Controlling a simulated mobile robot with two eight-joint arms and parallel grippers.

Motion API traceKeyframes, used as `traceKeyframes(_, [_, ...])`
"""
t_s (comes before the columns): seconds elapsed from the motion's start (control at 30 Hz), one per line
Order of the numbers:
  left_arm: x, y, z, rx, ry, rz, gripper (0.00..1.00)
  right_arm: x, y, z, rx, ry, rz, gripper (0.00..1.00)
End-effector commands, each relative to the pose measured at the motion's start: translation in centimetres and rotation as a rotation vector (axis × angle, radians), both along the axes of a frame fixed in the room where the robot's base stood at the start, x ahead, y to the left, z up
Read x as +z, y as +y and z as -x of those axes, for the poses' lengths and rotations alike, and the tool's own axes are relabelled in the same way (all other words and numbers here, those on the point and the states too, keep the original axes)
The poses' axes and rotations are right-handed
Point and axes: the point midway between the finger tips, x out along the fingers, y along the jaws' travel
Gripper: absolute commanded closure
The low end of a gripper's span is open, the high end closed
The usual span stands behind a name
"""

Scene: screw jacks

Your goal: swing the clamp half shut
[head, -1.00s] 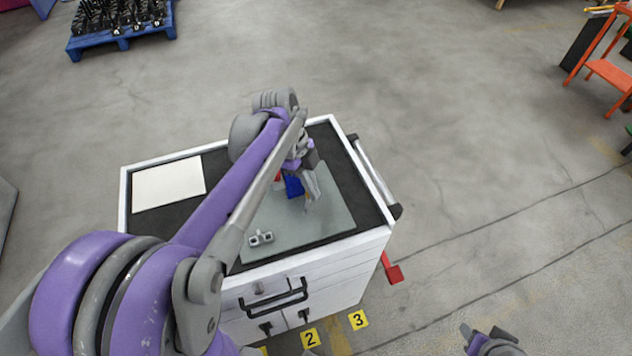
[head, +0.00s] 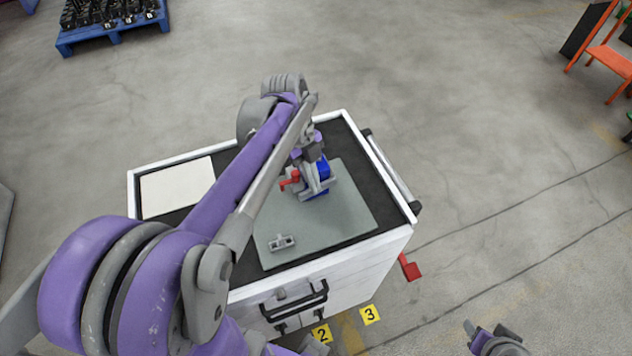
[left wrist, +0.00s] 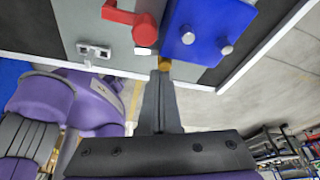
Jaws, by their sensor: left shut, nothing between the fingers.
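The clamp's red handle (head: 289,181) and a blue block (head: 323,168) show on the grey plate, partly covered by my left gripper (head: 318,187). In the left wrist view the red handle (left wrist: 130,17) is a bent lever beside the blue block (left wrist: 207,28), which carries two silver pins. There the left gripper (left wrist: 163,75) is shut and empty, its tips near a small yellow piece (left wrist: 165,65) between handle and block. I cannot tell whether they touch. My right gripper (head: 480,335) is at the lower right, far from the clamp; its jaw state is unclear.
The grey plate (head: 345,225) lies on a white cart with a black top (head: 260,276). A small grey metal bracket (head: 282,243) lies on the plate's near part. A white sheet (head: 177,188) lies at the left. The floor around the cart is mostly clear.

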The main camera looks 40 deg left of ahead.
Motion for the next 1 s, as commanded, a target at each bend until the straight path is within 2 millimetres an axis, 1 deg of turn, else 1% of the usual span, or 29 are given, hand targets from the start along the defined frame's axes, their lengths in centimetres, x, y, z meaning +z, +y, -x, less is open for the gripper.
traceKeyframes(0.4, [-0.01,0.86,-0.27,0.002,0.000,-0.001,1.00,-0.13,0.00,0.05,0.000,0.001,0.000,0.50])
traceKeyframes(1.0, [0.02,0.70,-0.35,0.001,0.000,-0.001,1.00,-0.10,0.00,0.04,0.000,0.001,0.000,0.50])
